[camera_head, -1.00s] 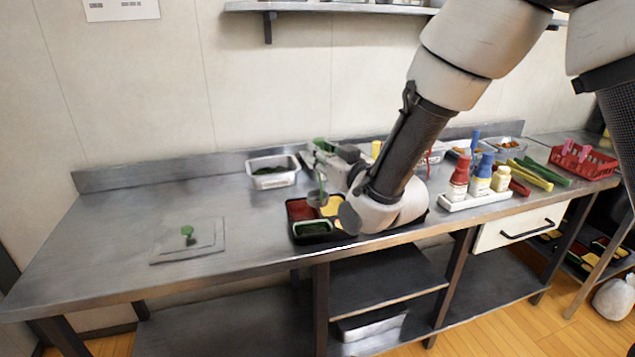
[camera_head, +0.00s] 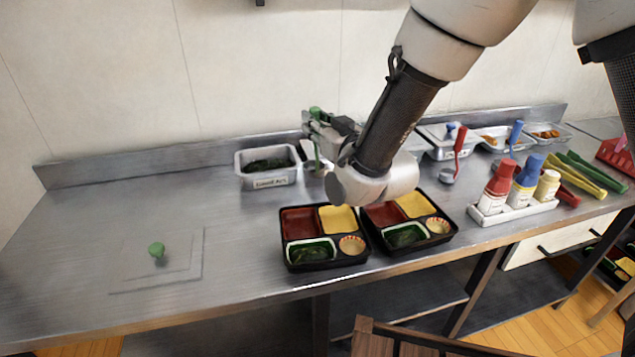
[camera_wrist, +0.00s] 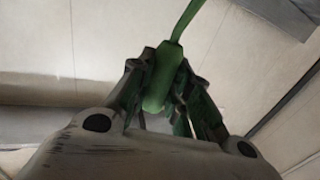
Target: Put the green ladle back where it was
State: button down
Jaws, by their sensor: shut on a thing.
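My gripper (camera_head: 316,122) is shut on the green ladle (camera_head: 317,154), at the upper part of its handle. The ladle hangs roughly upright just right of the steel container of dark green food (camera_head: 268,181). Its bowl is small and partly hard to make out; I cannot tell whether it touches the counter. In the wrist view, the fingers (camera_wrist: 165,85) close around the thick green handle (camera_wrist: 160,78), and its thinner stem runs up out of the picture.
Two black bento trays (camera_head: 286,240) stand in front of my arm. A clear lid with a green knob (camera_head: 157,250) lies at left. A red ladle (camera_head: 460,145), a bottle rack (camera_head: 513,210) and tongs (camera_head: 572,176) are at right. The counter between lid and container is bare.

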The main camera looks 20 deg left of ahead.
notch_tip(320, 180, down, 9)
jog(key=shift+f, duration=0.1)
dwell(0.4)
jog(key=c, duration=1.3)
grip_release()
